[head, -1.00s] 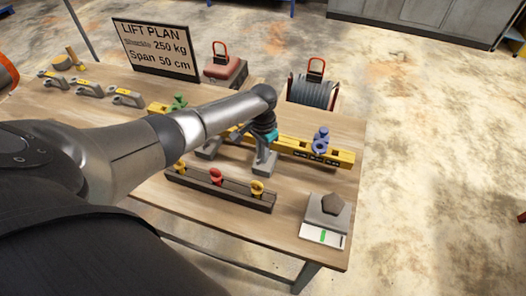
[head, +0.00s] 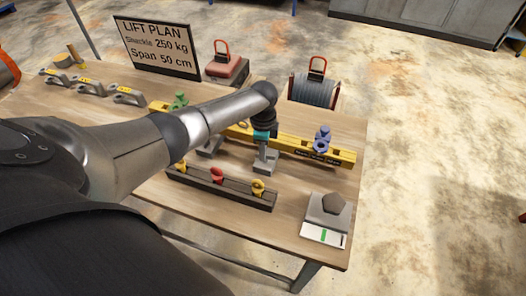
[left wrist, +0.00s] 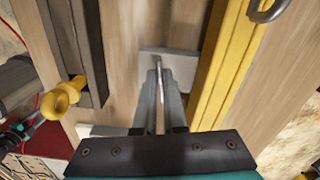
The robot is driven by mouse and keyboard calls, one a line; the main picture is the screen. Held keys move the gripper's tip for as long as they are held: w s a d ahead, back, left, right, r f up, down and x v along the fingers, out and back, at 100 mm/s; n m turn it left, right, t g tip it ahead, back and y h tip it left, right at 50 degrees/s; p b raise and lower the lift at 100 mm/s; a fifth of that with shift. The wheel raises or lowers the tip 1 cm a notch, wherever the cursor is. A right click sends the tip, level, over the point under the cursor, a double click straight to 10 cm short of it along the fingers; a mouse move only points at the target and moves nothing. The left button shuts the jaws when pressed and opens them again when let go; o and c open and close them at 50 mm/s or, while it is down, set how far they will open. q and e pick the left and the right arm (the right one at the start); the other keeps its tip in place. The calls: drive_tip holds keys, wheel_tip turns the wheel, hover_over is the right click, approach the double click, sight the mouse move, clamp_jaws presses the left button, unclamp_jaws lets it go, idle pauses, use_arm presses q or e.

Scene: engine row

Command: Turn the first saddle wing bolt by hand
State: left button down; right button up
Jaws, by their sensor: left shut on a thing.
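My left gripper (head: 265,150) points down at a grey saddle block (head: 264,169) in front of the yellow beam (head: 335,157). In the left wrist view the gripper (left wrist: 161,92) is shut on a thin upright metal piece, which looks like the wing bolt (left wrist: 159,66), above the pale grey saddle plate (left wrist: 183,62). The fingers hide most of the bolt. A second grey block (head: 209,149) stands to the left, partly behind my arm. My right gripper is not in view.
A dark rack (head: 225,192) with yellow and red eye pieces lies close in front. A blue shackle-like piece (head: 322,140) sits on the beam's right part, a green one (head: 179,100) on its left. A scale-like device (head: 325,218) stands at the front right corner.

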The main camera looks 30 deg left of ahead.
use_arm(q)
drive_tip(key=shift+w+r+m, duration=0.25)
drive_tip(key=shift+w+m, duration=0.05)
drive_tip(key=shift+m, duration=0.7)
drive_tip(key=c, duration=1.2)
unclamp_jaws()
drive_tip(key=shift+s, duration=0.1)
drive_tip(key=shift+o, duration=1.1)
drive_tip(key=shift+s+f, duration=0.1)
drive_tip(key=shift+f, duration=0.05)
wheel_tip(320, 180, up, 15)
drive_tip(key=p, duration=0.1)
drive_tip(key=shift+r, duration=0.2)
